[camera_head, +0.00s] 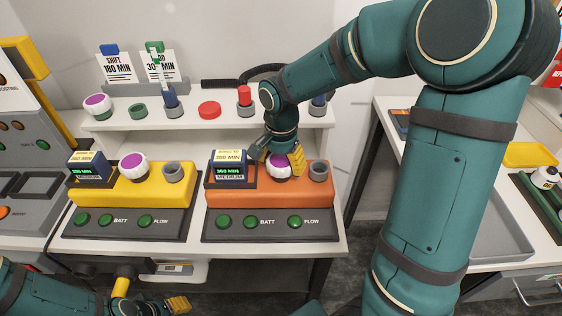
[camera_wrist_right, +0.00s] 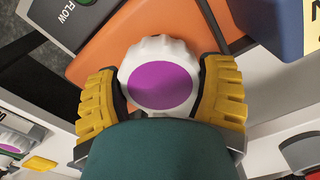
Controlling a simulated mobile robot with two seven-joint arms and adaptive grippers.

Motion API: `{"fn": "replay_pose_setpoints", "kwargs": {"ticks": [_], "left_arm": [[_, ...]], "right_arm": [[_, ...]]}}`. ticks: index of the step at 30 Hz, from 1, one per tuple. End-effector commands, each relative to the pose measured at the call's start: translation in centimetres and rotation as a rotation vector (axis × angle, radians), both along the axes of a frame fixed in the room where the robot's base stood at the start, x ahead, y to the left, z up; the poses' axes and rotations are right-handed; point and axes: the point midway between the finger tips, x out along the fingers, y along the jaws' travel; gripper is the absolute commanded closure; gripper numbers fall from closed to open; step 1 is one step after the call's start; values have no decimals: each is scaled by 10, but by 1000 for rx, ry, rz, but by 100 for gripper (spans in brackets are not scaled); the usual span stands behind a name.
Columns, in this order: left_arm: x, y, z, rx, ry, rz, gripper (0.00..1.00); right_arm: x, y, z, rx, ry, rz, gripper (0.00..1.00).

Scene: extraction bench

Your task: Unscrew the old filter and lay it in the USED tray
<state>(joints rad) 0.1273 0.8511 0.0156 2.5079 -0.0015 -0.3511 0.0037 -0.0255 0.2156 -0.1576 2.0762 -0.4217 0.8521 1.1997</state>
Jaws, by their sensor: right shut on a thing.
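The filter (camera_head: 279,164) is a white ribbed cap with a purple top, on the orange unit (camera_head: 250,195). It also shows in the right wrist view (camera_wrist_right: 160,83). My right gripper (camera_head: 279,161) is shut on this filter, with one yellow finger on each side of it. The filter looks upright at the orange unit; whether its thread is engaged is hidden. My left gripper (camera_head: 150,296) is low at the bottom left, below the bench front, with its yellow fingers apart and empty. A grey tray (camera_head: 500,234) is on the right table, with no readable USED label.
A yellow unit (camera_head: 150,190) with a similar purple-topped cap (camera_head: 133,167) stands left of the orange one. A white shelf (camera_head: 215,121) behind holds several caps and plugs. A dark blue display box (camera_head: 227,168) sits close beside the held filter. A gap separates the bench and right table.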

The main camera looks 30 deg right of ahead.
Motion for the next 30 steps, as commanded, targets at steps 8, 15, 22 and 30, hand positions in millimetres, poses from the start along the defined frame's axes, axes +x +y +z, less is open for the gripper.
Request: {"fn": "replay_pose_setpoints", "kwargs": {"ticks": [8,15,22,30], "left_arm": [[-2,0,12,-1,5,-1,53],[-3,0,22,-1,9,-1,53],[0,0,34,1,0,5,53],[6,1,50,3,-12,15,53]], "right_arm": [[0,0,2,0,1,369,71],[0,0,2,1,0,691,71],[0,0,3,0,-1,1004,71],[0,0,4,1,-1,1379,71]]}}
